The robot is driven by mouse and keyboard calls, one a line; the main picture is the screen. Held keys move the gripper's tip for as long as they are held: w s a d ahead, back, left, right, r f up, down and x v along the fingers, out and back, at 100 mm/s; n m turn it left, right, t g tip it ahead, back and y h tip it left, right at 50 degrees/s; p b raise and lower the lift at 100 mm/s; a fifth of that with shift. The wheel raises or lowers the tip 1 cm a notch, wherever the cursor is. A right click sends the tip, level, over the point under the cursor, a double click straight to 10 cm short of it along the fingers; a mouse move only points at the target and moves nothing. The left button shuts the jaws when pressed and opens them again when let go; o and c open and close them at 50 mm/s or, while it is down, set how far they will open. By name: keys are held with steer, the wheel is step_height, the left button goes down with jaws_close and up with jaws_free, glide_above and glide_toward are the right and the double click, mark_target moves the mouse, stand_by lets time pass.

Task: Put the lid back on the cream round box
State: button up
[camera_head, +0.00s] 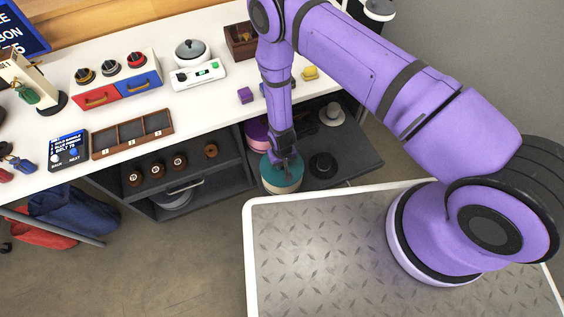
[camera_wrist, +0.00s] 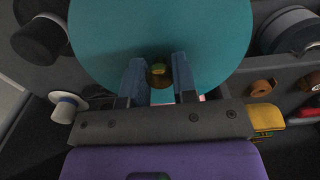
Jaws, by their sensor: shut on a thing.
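My gripper (camera_head: 286,158) reaches down over the front edge of the low shelf. It is shut on the small round knob (camera_wrist: 157,72) of a teal round lid (camera_wrist: 110,35). In the head view the teal lid (camera_head: 283,176) lies about level under my fingers. A pale cream band, the side of the cream round box (camera_head: 281,190), shows just below the lid's front rim. I cannot tell whether the lid rests on the box or is slightly above it. The inside of the box is hidden.
A magenta round box (camera_head: 256,130) stands close behind the lid. A black hat (camera_head: 323,165) and a pale hat (camera_head: 332,115) are to the right on the dark shelf (camera_head: 350,160). The white counter (camera_head: 205,100) is above.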

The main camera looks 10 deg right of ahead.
stand_by(0.4)
steer(key=o, duration=1.5)
steer(key=shift+c, duration=0.2)
steer(key=shift+r, duration=3.5)
jaws_close()
steer(key=shift+f, duration=2.7)
